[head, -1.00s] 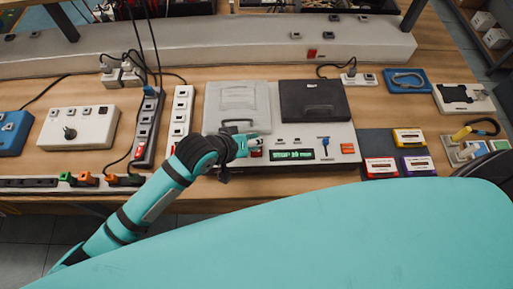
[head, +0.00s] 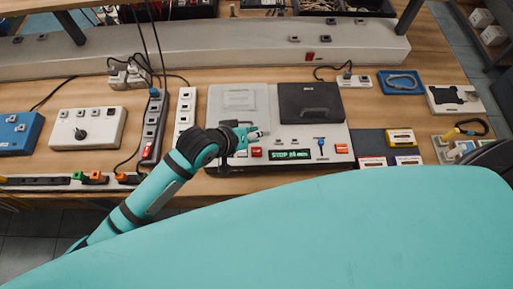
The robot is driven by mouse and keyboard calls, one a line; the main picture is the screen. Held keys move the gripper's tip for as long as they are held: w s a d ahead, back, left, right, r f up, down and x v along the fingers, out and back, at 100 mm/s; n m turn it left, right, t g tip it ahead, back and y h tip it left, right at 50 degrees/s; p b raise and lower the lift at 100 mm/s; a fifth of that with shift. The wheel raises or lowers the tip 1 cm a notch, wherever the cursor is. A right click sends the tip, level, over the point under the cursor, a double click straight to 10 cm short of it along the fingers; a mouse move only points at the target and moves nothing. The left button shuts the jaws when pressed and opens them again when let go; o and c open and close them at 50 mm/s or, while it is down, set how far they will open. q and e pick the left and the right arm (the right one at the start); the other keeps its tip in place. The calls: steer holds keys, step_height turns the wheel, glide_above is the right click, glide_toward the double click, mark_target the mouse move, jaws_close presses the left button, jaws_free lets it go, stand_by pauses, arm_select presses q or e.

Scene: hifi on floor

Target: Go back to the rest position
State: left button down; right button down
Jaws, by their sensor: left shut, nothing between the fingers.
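My left gripper (head: 258,135) is shut and empty. It is over the front left part of the grey hi-fi unit (head: 340,135), just above a red button (head: 257,152); I cannot tell whether it touches the unit. The unit has a light grey lid (head: 239,100) at the left and a black lid (head: 311,101) at the right. Its green display (head: 291,155) shows text starting with "STOP". A blue slider (head: 321,144) and an orange-red button (head: 342,149) are to the display's right. My right gripper is not in view.
Power strips (head: 154,120) and a white box with a black knob (head: 108,127) are left of the unit. Cassettes (head: 401,137) lie at the right on a dark mat. A long grey bar (head: 200,43) spans the back. My teal body covers the front.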

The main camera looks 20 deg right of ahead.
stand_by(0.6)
arm_select(q)
steer(key=shift+s+a+r, duration=0.1)
steer(key=shift+a, duration=0.05)
steer(key=s+a+f+n+y, duration=0.1)
steer(key=s+a+y, duration=0.3)
steer(key=a, duration=0.7)
steer(key=s+a+y, duration=0.1)
steer(key=s+a, duration=0.4)
steer(key=a, duration=0.5)
steer(key=s+a+f+n+y, duration=0.1)
steer(key=s+a+y, duration=0.3)
steer(key=a, duration=0.7)
steer(key=s+f+g+h+b, duration=0.1)
steer(key=s+f+b, duration=0.15)
steer(key=f, duration=1.35)
steer(key=s+f+g+b, duration=0.1)
steer(key=f+b, duration=0.2)
steer(key=f, duration=1.3)
steer(key=s+a+f+g+b, duration=0.1)
steer(key=s+f+b, duration=0.3)
steer(key=s+f, duration=1.1)
step_height(320, 180, down, 4)
steer(key=shift+s+a+r+m, duration=0.2)
steer(key=shift+s+a+m, duration=0.15)
steer(key=shift+a, duration=0.35)
